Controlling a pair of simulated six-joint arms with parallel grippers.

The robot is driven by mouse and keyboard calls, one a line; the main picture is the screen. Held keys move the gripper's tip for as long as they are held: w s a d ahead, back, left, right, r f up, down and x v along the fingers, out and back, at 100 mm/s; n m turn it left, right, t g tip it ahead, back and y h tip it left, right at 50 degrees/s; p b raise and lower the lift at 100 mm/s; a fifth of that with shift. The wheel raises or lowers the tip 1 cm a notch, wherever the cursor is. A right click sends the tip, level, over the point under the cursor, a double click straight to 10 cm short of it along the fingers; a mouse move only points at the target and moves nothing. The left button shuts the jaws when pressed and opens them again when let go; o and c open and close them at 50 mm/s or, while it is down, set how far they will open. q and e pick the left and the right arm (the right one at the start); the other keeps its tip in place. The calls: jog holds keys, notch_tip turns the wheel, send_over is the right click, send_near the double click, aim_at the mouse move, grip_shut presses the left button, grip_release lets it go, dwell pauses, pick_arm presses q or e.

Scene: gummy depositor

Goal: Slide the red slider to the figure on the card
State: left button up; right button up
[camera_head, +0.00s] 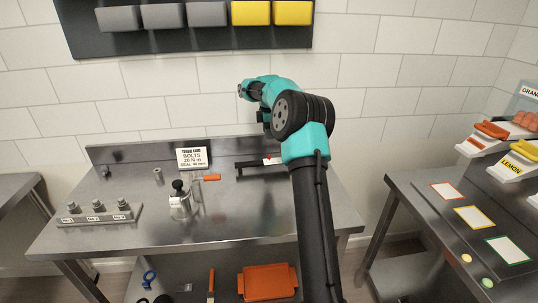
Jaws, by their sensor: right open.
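The card (194,158) stands upright at the back of the steel table. It reads "TORQUE CARD", with "BOLTS 25 N m" and "SEAL 40 mm" under it. To its right is a dark bar (250,163) with a pale patch near its right end. A small red piece (269,156), which looks like the slider, sits at that patch; its scale is too small to read. My right gripper (264,116) is small and dark here, above the bar and apart from it, partly hidden by my teal arm. It is open. My left gripper is out of view.
An orange-handled tool (211,178) and a metal pot (181,203) are on the table. A block with several bolts (97,214) stands at the left. An orange tray (268,282) is on the lower shelf. Another table (415,200) stands at the right. The table's front middle is clear.

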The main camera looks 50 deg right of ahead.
aim_at(269, 157)
notch_tip(269, 157, down, 11)
jog(key=shift+r, duration=0.2)
dwell(0.3)
grip_shut()
dwell(0.4)
